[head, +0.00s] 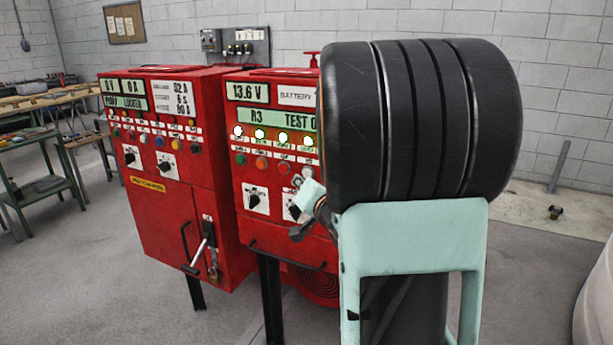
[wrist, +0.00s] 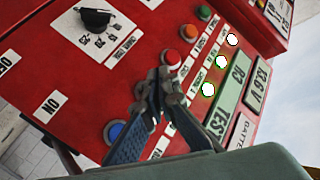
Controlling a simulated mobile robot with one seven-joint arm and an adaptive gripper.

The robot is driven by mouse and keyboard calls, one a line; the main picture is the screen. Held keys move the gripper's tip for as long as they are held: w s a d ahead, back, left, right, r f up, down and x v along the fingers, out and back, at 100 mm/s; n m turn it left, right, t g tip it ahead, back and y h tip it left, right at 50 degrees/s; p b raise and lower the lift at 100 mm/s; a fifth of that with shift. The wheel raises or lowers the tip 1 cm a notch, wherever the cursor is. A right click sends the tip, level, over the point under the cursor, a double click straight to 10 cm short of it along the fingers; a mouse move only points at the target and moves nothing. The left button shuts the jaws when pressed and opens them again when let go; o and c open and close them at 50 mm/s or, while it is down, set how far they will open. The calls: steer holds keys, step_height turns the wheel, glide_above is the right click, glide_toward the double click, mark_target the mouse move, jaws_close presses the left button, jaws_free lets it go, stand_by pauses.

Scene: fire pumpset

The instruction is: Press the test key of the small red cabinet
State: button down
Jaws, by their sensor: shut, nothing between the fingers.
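The right-hand red cabinet (head: 293,225) shows a 13.6 V display and a green display with R3 and TEST. Its front panel fills much of the wrist view (wrist: 75,65). Green (wrist: 204,12), orange (wrist: 188,33) and red (wrist: 171,58) buttons form a row, with a blue button (wrist: 115,131) farther along. My gripper (wrist: 160,76) is shut and empty, its tips beside the red button; contact is unclear. The tips cover the row between red and blue. In the head view my gripper (head: 301,232) is partly hidden by my arm. I cannot read which button is the test key.
Another red cabinet (head: 180,215) stands close on the left, with a padlocked lever handle (head: 203,245) low on its front. A black rotary switch (wrist: 96,18) sits on the near panel. A workbench (head: 45,105) stands far left. Open floor lies in front.

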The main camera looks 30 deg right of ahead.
steer(key=s+a+b, duration=0.1)
steer(key=s+a, duration=0.1)
steer(key=a, duration=0.1)
steer(key=shift+s, duration=0.2)
steer(key=shift+r, duration=0.15)
stand_by(0.7)
